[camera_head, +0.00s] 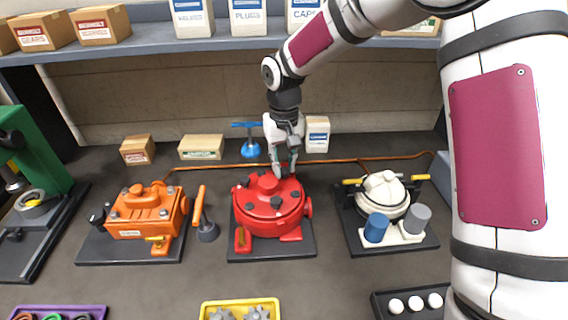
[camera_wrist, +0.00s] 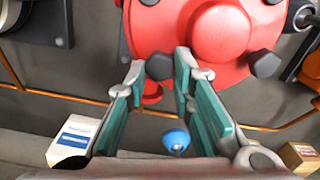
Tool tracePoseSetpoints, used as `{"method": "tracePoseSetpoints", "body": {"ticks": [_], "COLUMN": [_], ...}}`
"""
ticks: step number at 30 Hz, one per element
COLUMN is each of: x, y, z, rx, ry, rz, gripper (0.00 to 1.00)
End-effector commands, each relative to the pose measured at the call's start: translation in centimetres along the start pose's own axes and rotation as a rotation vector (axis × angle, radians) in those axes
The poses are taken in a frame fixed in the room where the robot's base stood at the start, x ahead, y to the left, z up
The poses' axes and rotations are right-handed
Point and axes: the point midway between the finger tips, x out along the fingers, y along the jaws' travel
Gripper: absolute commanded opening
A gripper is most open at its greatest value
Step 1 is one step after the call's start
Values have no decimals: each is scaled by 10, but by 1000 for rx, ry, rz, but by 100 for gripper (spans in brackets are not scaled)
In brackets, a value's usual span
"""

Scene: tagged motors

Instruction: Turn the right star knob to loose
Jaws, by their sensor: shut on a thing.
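The red motor (camera_head: 267,218) stands on a dark base plate in the middle of the bench, with several dark knobs around its round top. My gripper (camera_head: 284,172) reaches down to the motor's back right edge. In the wrist view, turned about from the head view, my gripper (camera_wrist: 162,65) is shut on a dark faceted knob (camera_wrist: 160,66), one fingertip on each side. Fingers hide this knob in the head view. A back left knob (camera_head: 245,182) stands apart from the fingers and also shows in the wrist view (camera_wrist: 265,64). Which way the held knob is set cannot be told.
An orange motor (camera_head: 145,212) stands left and a cream motor (camera_head: 384,194) right. A blue valve (camera_head: 249,143) and copper pipe (camera_head: 222,166) lie behind the red motor. A white carton (camera_head: 317,134) stands close behind my gripper. An orange lever (camera_head: 198,206) stands left of the red motor.

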Motion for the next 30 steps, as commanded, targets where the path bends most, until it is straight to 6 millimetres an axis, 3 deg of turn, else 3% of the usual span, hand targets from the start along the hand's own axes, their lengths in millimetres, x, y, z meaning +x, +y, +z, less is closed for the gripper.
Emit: {"method": "tracePoseSetpoints", "body": {"ticks": [18,30], "x": [1,1], "y": [-2,-3], "z": [0,2], "rx": [-576,-823], "ry": [0,-1], "rz": [0,-1], "gripper": [0,0]}}
